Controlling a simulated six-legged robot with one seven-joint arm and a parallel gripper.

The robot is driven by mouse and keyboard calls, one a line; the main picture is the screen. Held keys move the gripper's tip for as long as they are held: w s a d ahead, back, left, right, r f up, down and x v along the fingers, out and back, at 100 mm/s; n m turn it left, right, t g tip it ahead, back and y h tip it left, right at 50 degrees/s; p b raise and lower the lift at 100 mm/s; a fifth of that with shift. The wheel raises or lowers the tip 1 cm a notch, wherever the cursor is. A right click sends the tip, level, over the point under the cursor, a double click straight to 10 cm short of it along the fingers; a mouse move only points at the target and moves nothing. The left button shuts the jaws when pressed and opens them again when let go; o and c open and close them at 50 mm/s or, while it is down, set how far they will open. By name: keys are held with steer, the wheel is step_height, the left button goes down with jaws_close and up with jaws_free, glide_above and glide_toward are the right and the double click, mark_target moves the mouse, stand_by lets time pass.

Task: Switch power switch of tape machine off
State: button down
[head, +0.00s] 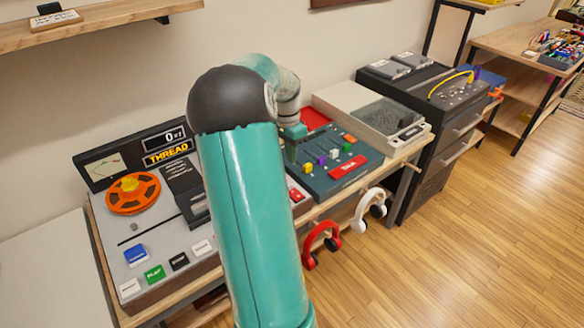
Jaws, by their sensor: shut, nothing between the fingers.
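The tape machine (150,250) is a grey deck at the left of the bench. It has an orange reel (133,193) and a black back panel with a meter, a counter reading 0 and a lit THREAD sign (167,151). Blue, green, black and white keys line its front. My teal arm hides its middle and right part. A small red control (296,195) shows just right of my arm; I cannot tell whether it is the power switch. My gripper (291,152) is small, partly hidden and shut, above the back left of the mixer, right of the visible deck.
The dark mixer (335,185) with coloured knobs and a red key stands right of my arm. Red headphones (320,245) and white headphones (368,208) hang on the bench front. Wooden floor (460,230) at right is clear.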

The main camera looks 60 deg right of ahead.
mark_target(299, 196)
steer(key=shift+r, duration=0.7)
steer(key=shift+s, duration=0.7)
steer(key=f, duration=0.4)
steer(key=s+f, duration=0.1)
steer(key=f, duration=0.8)
steer(key=shift+s+a+f, duration=0.3)
steer(key=shift+a+f, duration=0.1)
